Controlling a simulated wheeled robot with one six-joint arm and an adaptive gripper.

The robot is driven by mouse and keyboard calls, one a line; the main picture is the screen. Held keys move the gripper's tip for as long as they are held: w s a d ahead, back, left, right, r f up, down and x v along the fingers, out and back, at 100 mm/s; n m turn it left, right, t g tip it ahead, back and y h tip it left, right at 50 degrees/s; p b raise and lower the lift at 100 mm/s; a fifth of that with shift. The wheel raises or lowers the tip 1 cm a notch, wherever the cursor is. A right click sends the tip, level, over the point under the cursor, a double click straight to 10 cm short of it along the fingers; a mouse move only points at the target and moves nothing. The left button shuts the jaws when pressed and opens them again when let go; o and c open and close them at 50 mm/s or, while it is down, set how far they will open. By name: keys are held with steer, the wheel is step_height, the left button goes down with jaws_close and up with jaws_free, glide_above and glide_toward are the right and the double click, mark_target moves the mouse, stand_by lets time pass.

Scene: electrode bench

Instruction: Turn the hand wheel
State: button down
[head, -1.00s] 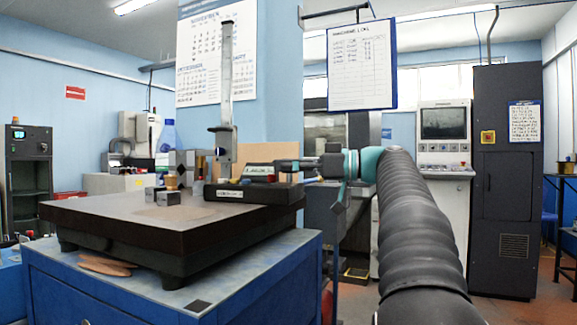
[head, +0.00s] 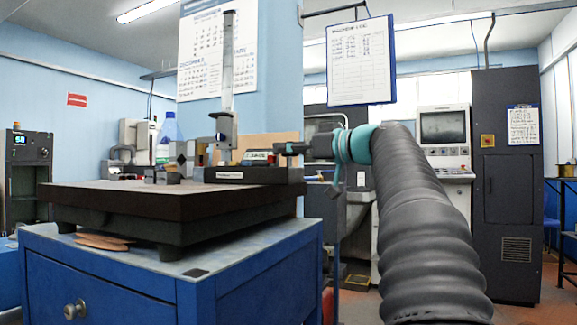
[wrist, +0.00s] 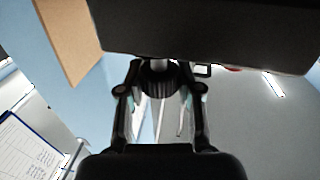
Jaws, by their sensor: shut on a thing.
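The hand wheel (wrist: 160,76) is a small dark ribbed knob on a short metal shaft, under a large dark body (wrist: 205,30) in the wrist view. My gripper (wrist: 160,88) has one finger on each side of the wheel and is shut on it. In the head view my gripper (head: 284,149) reaches in from the right at the end of the black block (head: 250,175) on the surface plate. The wheel cannot be made out there, and how far it is turned cannot be told.
The dark surface plate (head: 130,208) rests on a blue cabinet (head: 250,270). A tall metal column (head: 228,75) stands on the plate, with small blocks (head: 162,175) left of it. A clipboard (head: 361,62) hangs above my arm. A dark cabinet (head: 505,200) stands at the right.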

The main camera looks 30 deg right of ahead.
steer(key=shift+m+t+h+b, duration=1)
steer(key=shift+m+h+b, duration=0.6)
steer(key=shift+h, duration=1)
steer(key=shift+m+h, duration=0.3)
steer(key=shift+m, duration=0.1)
steer(key=c, duration=0.7)
jaws_free()
steer(key=shift+c, duration=0.2)
steer(key=s+d, duration=0.2)
steer(key=s, duration=0.9)
steer(key=shift+s, duration=0.4)
steer(key=shift+d, duration=0.1)
